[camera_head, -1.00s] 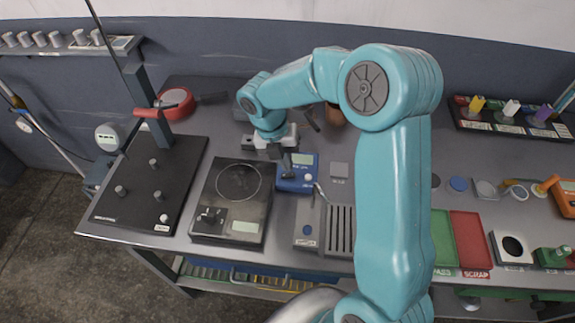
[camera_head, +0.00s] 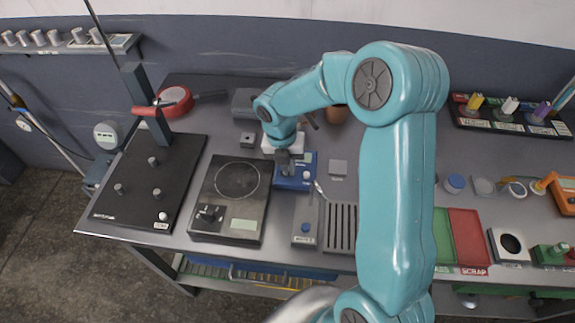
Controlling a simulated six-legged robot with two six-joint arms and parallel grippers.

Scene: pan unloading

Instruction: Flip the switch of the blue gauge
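The blue gauge (camera_head: 295,182) is a small blue box with a pale display and a white knob (camera_head: 306,174) on its top, on the bench at the middle of the head view. My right gripper (camera_head: 283,168) points down over the left part of the gauge and hides that part of it. Its fingertips look close together, but I cannot tell whether they are open or shut, or whether they touch the gauge. The gauge's switch cannot be made out clearly. My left gripper is not in view.
A grey box with a blue button (camera_head: 305,227) and a slotted rack (camera_head: 341,246) stand in front. A small grey block (camera_head: 338,167) lies to the right. A red pan (camera_head: 175,101) is at the back left.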

